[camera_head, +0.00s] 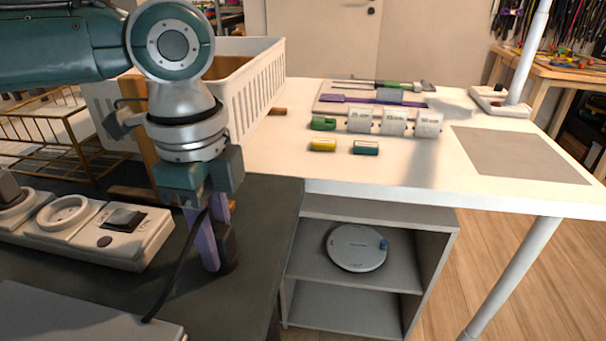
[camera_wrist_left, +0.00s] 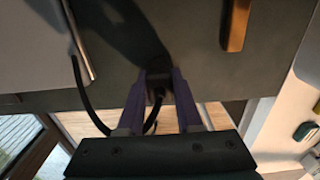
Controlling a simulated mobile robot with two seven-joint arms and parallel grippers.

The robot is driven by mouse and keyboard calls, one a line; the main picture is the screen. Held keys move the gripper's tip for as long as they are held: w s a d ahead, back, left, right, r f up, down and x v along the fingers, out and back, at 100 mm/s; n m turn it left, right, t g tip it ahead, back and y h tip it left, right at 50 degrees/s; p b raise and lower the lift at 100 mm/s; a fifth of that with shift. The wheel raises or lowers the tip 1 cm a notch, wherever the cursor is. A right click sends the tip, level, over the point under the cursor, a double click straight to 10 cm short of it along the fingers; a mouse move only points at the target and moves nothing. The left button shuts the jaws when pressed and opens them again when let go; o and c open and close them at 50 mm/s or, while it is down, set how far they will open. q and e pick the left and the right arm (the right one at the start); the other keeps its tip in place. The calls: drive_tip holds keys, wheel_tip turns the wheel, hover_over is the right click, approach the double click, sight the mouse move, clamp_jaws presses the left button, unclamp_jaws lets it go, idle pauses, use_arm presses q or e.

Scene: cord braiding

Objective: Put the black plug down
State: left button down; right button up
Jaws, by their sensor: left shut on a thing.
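My left gripper (camera_head: 212,262) points down over the dark desk (camera_head: 255,215), close to its right edge. Its purple fingers are shut on the black plug (camera_head: 229,250). In the left wrist view the plug (camera_wrist_left: 157,82) sits between the fingertips, with a shadow on the desk beside it. I cannot tell whether the plug touches the desk. A black cord (camera_head: 176,280) runs from the plug to the grey flat device (camera_head: 75,318) at the front left. My right gripper is not in view.
A white power strip (camera_head: 85,228) with a round socket and a switch lies left of the gripper. A white basket (camera_head: 260,85) and a wire rack (camera_head: 60,135) stand behind. A white table (camera_head: 400,180) with small blocks adjoins at right.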

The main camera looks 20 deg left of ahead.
sight(214, 228)
use_arm(q)
drive_tip(key=c, duration=0.6)
unclamp_jaws()
wheel_tip(214, 228, up, 12)
drive_tip(key=p, duration=0.3)
drive_tip(key=s+d+f+n+t+h, duration=0.25)
drive_tip(key=s+d+f, duration=0.45)
drive_tip(key=d, duration=0.5)
drive_tip(key=s+a+f+n, duration=0.1)
drive_tip(key=s+a+n, duration=0.2)
drive_tip(key=s+a+n+y, duration=0.1)
drive_tip(key=s+a+n, duration=0.2)
drive_tip(key=n, duration=0.1)
drive_tip(key=s+a+f+n+t+y, duration=0.1)
drive_tip(key=s+a+n, duration=0.2)
drive_tip(key=n, duration=0.1)
drive_tip(key=shift+f, duration=0.35)
